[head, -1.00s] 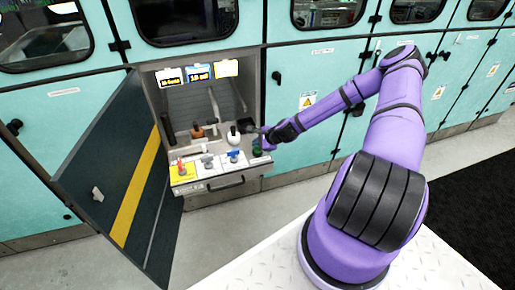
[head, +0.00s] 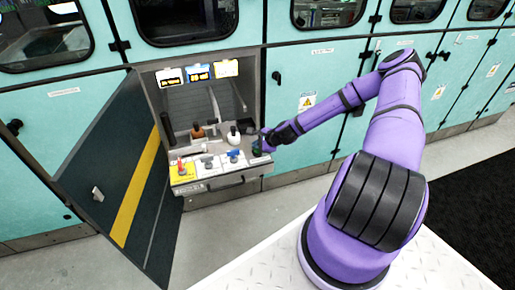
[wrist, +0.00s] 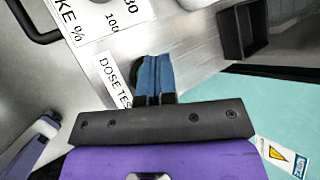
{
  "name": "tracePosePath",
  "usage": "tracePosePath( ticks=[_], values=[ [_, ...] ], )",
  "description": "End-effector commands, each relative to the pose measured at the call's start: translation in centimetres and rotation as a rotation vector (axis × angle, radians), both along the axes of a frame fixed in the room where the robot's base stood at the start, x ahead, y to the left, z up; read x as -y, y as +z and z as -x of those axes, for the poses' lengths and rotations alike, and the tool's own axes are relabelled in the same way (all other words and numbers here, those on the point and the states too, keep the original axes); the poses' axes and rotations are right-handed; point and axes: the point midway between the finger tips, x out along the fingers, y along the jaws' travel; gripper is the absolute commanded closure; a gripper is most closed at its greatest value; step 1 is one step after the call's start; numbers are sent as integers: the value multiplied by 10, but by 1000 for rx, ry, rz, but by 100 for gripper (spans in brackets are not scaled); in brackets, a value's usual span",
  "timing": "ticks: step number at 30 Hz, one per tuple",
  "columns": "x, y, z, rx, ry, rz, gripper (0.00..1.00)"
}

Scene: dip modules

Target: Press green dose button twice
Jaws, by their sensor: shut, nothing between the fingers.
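The green dose button is mostly covered by my gripper (head: 263,145) at the right end of the control panel (head: 250,166). In the wrist view, a dark green rounded edge of the button (wrist: 137,71) shows just behind and left of the blue fingers (wrist: 154,75), beside a label starting "DOSE TES" (wrist: 113,80). My gripper is shut and empty, with its fingertips over the button. I cannot tell whether they touch it or how far it is pressed.
The panel also has a red knob on yellow (head: 181,167), a grey knob (head: 207,162) and a blue knob (head: 233,156). Small displays (head: 198,72) are lit above. An open dark door (head: 110,180) stands at the left. A black bin (wrist: 240,32) shows in the wrist view.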

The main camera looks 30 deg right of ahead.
Motion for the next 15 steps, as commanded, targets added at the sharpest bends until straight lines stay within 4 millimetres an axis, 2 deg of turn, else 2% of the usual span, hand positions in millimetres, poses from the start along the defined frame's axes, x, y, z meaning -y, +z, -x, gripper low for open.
tracePosePath(
  ticks=[8,15],
  values=[
    [0,0,0,0,-1,1,100],
    [0,9,0,0,1,2,100]
  ],
)
